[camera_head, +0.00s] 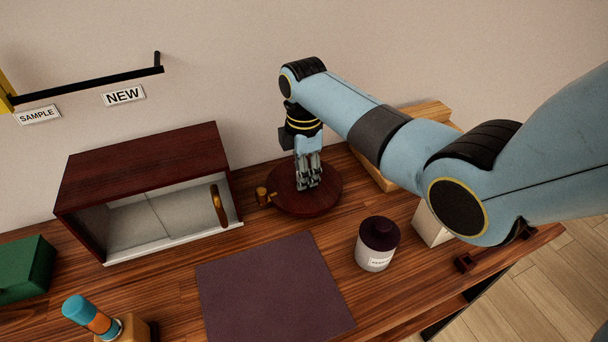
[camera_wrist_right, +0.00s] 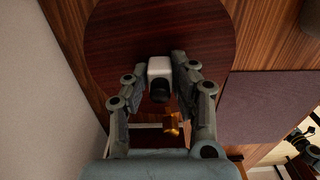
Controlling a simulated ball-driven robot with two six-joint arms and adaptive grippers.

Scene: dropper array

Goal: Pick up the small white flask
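The small white flask (camera_wrist_right: 160,68) with a dark opening stands over the round dark red stand in the right wrist view. The fingers of my right gripper (camera_wrist_right: 162,78) reach down on both sides of it and appear to be shut on it. In the head view my right gripper (camera_head: 308,178) points down over the round stand (camera_head: 312,205), its fingertips low near the surface. The flask is hard to make out there among the fingers.
A brass knob (camera_head: 263,195) sticks out beside the stand. A dark wooden cabinet (camera_head: 140,170) stands left. A purple mat (camera_head: 270,290) lies bare in front. A blue-orange bottle (camera_head: 92,318) and green box (camera_head: 25,268) are at left.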

